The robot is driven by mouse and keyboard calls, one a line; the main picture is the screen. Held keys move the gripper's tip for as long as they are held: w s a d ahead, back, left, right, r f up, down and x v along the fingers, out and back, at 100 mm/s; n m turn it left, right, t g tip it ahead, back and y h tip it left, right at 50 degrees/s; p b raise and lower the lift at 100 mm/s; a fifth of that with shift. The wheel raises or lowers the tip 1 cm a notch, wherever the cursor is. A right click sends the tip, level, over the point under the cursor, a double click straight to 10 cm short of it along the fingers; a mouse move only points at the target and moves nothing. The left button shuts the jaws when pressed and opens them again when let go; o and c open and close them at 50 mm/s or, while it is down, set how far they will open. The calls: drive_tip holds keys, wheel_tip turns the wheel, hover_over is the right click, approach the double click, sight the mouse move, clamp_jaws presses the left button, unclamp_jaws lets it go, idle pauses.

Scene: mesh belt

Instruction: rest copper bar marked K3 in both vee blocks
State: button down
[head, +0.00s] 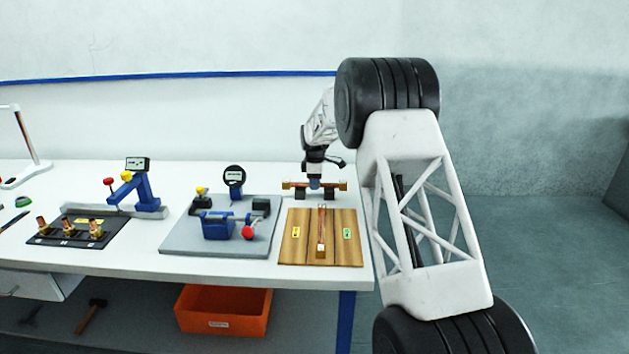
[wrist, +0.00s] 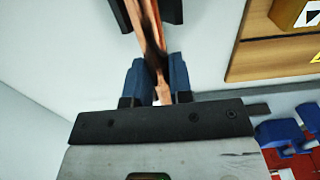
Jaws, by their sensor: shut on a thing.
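My gripper (head: 314,183) is shut on a copper bar (head: 291,185) at its middle, behind the wooden board. The bar lies level, left to right, in the head view. Two small dark blocks, apparently the vee blocks, sit under it, one left (head: 300,195) and one right (head: 329,195). In the wrist view the blue fingers of my gripper (wrist: 158,85) are on both sides of the copper bar (wrist: 146,25), and a dark block (wrist: 172,11) flanks its far part. I cannot tell whether the bar touches the blocks. No marking on it is readable.
A wooden board (head: 345,225) in front holds another copper bar (head: 322,232) between yellow and green tags. A grey plate (head: 185,240) with a blue vise and dial gauge is to its left. A black tray (head: 60,238) stands further left. The table's right edge is close.

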drive_tip(key=shift+f, duration=0.75)
idle(1.0)
drive_tip(key=c, duration=0.9)
unclamp_jaws()
drive_tip(key=shift+c, duration=0.2)
drive_tip(key=shift+f, duration=0.1)
drive_tip(key=shift+r, duration=3.95)
drive_tip(key=shift+s+r, duration=0.1)
